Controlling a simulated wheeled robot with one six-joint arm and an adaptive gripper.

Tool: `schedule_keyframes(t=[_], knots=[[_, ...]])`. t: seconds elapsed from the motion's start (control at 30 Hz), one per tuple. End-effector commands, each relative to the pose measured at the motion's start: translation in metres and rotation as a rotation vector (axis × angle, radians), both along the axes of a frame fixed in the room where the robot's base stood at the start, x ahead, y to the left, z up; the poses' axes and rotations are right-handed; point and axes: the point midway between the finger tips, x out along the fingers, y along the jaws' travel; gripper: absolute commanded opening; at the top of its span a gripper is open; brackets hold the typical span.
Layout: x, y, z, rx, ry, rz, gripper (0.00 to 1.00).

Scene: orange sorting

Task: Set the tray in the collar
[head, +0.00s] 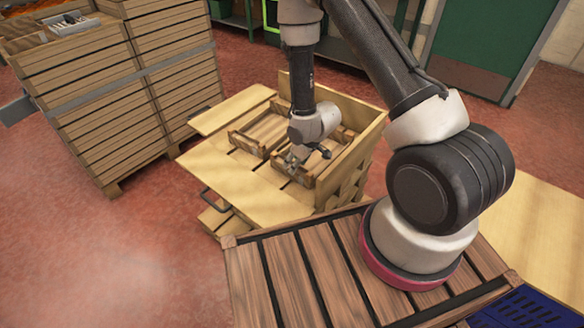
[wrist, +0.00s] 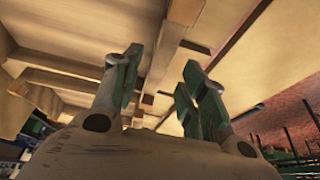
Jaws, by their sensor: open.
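Two low slatted wooden trays lie side by side on a pale wooden stand. The left tray (head: 238,141) is largely in view. The right tray (head: 322,165) is partly hidden by my gripper. Taller pale boards at the back and right (head: 358,146) look like the collar; its front side is not clear to me. My gripper (head: 298,158) is open over the near left part of the right tray. In the wrist view my gripper (wrist: 158,88) has its two green fingers apart, with a wooden bar behind the gap; I cannot tell whether they touch it.
A pale board with a dark handle (head: 240,187) lies in front of the trays. My dark wooden deck is nearest. A green door (head: 497,40) is behind.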

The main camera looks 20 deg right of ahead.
Motion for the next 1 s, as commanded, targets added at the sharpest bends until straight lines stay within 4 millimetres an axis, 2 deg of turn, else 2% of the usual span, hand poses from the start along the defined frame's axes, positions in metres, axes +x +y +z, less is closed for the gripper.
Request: schedule_keyframes(t=[0.03, 0.2, 0.33, 0.57, 0.67, 0.77, 0.87, 1.0], knots=[[-0.004, -0.003, 0.012, 0.001, -0.002, -0.001, 0.43], [-0.015, -0.01, 0.044, 0.001, -0.003, -0.001, 0.43], [-0.02, -0.013, 0.058, 0.001, -0.001, -0.001, 0.43], [-0.021, -0.016, 0.068, -0.001, -0.003, -0.003, 0.43], [-0.015, -0.022, 0.086, -0.012, -0.012, -0.022, 0.43], [-0.008, -0.036, 0.126, -0.037, -0.026, -0.066, 0.43], [-0.007, -0.057, 0.181, -0.065, -0.037, -0.133, 0.43], [-0.024, -0.087, 0.256, -0.091, -0.041, -0.238, 0.43]])
